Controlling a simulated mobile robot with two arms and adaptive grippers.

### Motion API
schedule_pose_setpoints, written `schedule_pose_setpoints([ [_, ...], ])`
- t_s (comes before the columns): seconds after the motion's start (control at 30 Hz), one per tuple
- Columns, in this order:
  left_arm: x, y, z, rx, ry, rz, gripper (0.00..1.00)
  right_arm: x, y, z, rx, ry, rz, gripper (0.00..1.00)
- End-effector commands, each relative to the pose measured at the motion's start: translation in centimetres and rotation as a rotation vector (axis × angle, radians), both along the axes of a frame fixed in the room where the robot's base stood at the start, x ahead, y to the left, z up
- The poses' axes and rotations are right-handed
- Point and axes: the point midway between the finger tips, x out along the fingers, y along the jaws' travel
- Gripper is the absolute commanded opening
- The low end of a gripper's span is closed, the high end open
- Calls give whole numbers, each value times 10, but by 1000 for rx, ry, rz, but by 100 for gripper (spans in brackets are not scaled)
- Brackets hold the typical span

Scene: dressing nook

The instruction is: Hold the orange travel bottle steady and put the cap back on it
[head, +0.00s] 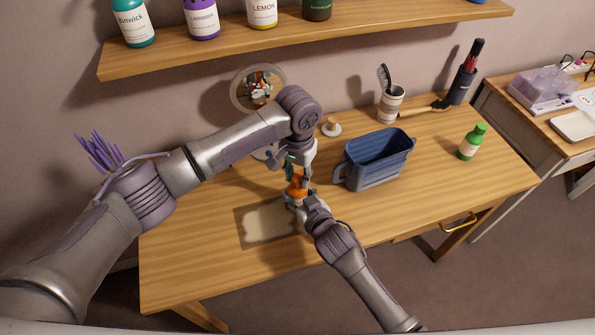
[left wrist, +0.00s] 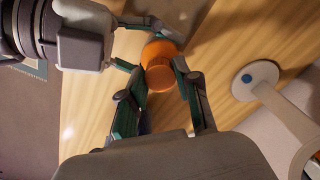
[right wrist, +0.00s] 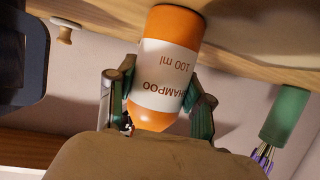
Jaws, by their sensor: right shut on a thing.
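The orange travel bottle (right wrist: 180,35) with a white shampoo label stands on the table. My right gripper (head: 299,197) is shut on it, with a finger on each side, also seen in the right wrist view (right wrist: 160,90). The ribbed orange cap (left wrist: 161,77) is at the top of the bottle in the left wrist view. I cannot tell whether it is fully seated. My left gripper (head: 293,172) is above the bottle. Its fingers (left wrist: 163,88) are open on either side of the cap, with small gaps. In the head view the grippers hide much of the bottle.
A blue bin (head: 372,165) stands right of the grippers, and a green bottle (head: 471,142) farther right. A round mirror (head: 245,88) is behind my left arm. A shelf (head: 330,34) with bottles hangs above. The front right of the table is clear.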

Motion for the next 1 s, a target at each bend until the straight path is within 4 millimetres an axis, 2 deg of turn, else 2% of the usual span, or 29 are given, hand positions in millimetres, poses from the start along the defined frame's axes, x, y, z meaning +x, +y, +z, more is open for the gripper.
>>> schedule_pose_setpoints([
  [0.03,0,0,0,1,0,0,18,0,0,-1,0,1,0,0],
  [0.13,0,0,0,1,0,0,2,0,0,-1,0,1,0,0],
  [0.17,0,0,0,1,0,0,0,0,0,-1,0,1,0,0],
  [0.27,0,0,0,1,0,-5,0,0,0,-1,0,1,0,0],
  [0.43,0,0,0,1,0,-168,0,0,0,-1,0,1,0,0],
  [0.57,0,0,0,1,0,-159,0,0,0,-1,0,1,0,0],
  [0.6,0,0,0,1,0,-159,35,0,0,-1,0,1,0,0],
  [0.73,0,0,0,1,0,-158,57,0,0,-1,0,1,0,0],
  [0.77,0,0,0,1,0,-158,60,0,0,-1,0,1,0,0],
  [1.0,0,0,0,1,0,-157,60,0,0,-1,0,1,0,0],
])
